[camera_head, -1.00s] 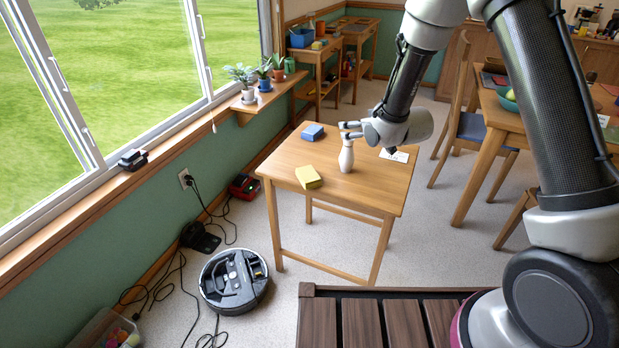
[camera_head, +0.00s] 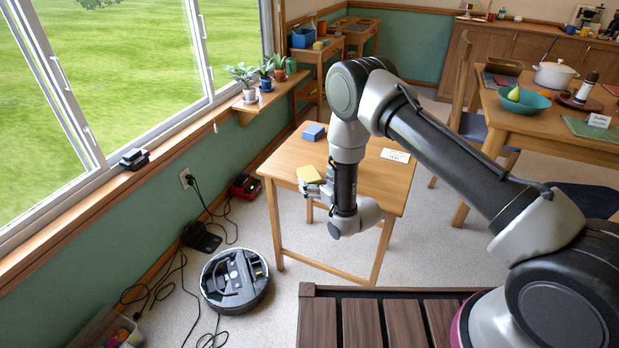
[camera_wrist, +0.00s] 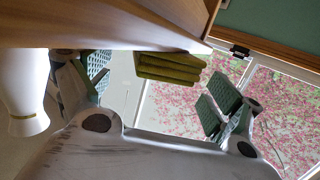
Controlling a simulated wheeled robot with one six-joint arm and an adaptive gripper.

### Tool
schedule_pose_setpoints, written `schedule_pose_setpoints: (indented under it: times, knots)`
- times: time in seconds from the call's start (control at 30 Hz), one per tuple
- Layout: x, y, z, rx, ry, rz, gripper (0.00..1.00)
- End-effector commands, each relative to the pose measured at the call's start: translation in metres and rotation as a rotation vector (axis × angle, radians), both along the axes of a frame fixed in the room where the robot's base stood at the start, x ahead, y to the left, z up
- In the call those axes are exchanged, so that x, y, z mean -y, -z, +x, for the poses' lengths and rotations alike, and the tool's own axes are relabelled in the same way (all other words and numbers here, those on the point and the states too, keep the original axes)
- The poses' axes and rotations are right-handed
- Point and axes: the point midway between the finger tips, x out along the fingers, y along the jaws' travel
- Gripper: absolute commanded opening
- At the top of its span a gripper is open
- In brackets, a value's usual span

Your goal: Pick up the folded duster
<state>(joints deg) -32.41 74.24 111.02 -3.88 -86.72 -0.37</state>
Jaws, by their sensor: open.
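The folded duster (camera_head: 309,174) is a yellow, layered square near the front left edge of the table (camera_head: 285,165). My gripper (camera_head: 314,190) is low at the table's front edge, beside the duster, with my arm reaching down to it. In the wrist view the duster (camera_wrist: 168,67) shows edge-on, its layers olive-yellow, between the two spread fingers of my gripper (camera_wrist: 158,82). The gripper is open, with gaps on both sides of the duster. Whether a finger touches it cannot be told.
A white bottle-like vase (camera_wrist: 22,90) stands to one side in the wrist view; my arm hides it in the head view. A blue block (camera_head: 313,132) and a white card (camera_head: 395,155) lie on the table. A robot vacuum (camera_head: 235,280) is on the floor.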

Motion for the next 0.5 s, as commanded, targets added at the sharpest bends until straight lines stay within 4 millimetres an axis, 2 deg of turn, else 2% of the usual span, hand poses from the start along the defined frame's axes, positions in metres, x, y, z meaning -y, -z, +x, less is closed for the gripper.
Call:
schedule_pose_setpoints:
  times: [0.13,0.4,0.5]
  knots:
    - [-0.011,0.003,0.015,0.001,0.0,0.001,0.92]
    - [-0.013,0.003,0.018,-0.001,0.0,-0.001,0.92]
    - [-0.013,0.003,0.018,-0.001,0.0,-0.001,0.73]
